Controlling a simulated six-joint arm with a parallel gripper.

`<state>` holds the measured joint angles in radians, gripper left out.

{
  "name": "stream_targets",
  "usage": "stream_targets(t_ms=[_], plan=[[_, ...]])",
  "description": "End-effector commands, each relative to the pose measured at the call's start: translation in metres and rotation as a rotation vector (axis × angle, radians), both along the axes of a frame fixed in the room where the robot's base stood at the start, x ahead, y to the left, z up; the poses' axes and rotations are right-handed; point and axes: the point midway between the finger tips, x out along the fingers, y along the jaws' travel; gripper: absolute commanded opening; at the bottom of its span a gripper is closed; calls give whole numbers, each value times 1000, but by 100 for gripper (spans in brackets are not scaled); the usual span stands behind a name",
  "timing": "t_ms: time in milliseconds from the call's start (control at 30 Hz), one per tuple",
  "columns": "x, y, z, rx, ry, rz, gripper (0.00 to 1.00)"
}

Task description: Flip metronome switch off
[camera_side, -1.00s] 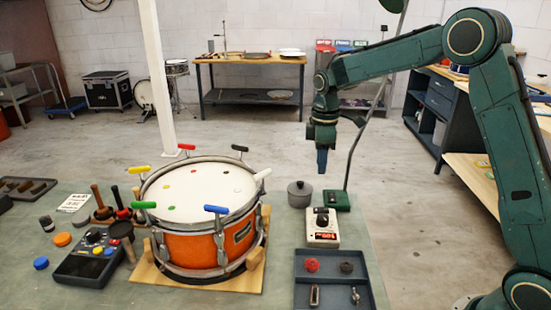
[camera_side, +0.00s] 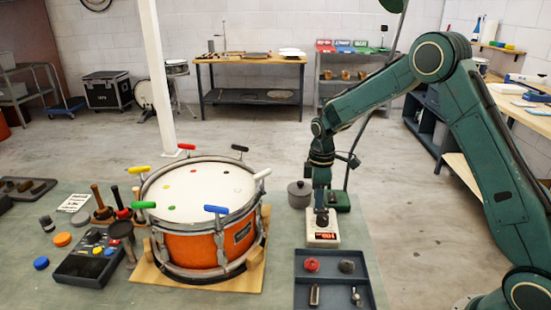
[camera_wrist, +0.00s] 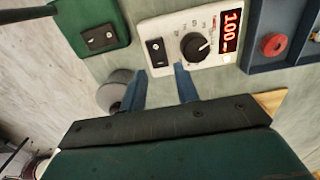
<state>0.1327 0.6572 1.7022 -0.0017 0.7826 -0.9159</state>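The metronome (camera_side: 322,241) is a small white box on the bench, right of the drum. In the wrist view the metronome (camera_wrist: 175,33) shows a black dial (camera_wrist: 195,46), a lit red display reading 100 (camera_wrist: 231,32) and a black switch (camera_wrist: 156,51) left of the dial. My gripper (camera_side: 320,209) is low over the metronome's far end and partly hides it. In the wrist view my gripper (camera_wrist: 160,75) is open and empty, its two blue fingers apart, with the switch beyond and between the tips. I cannot tell whether they touch the box.
A dark green box (camera_wrist: 90,25) with its own black switch sits beside the metronome. A grey lidded pot (camera_side: 299,194) stands to the left. A dark tray (camera_side: 333,264) with small parts lies in front. The orange drum (camera_side: 200,248) with coloured handles stands left.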

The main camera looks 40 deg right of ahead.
Motion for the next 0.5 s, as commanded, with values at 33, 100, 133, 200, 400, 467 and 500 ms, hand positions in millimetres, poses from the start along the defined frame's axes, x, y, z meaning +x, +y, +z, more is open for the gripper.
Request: stream_targets(t_ms=[33,100,133,200,400,467,500], plan=[[0,0,-7,0,3,0,31],[0,0,-14,1,2,0,31],[0,0,-16,1,2,0,31],[0,0,-21,1,2,0,31],[0,0,-26,0,0,0,31],[0,0,-26,0,0,0,31],[0,0,-26,0,0,0,31]])
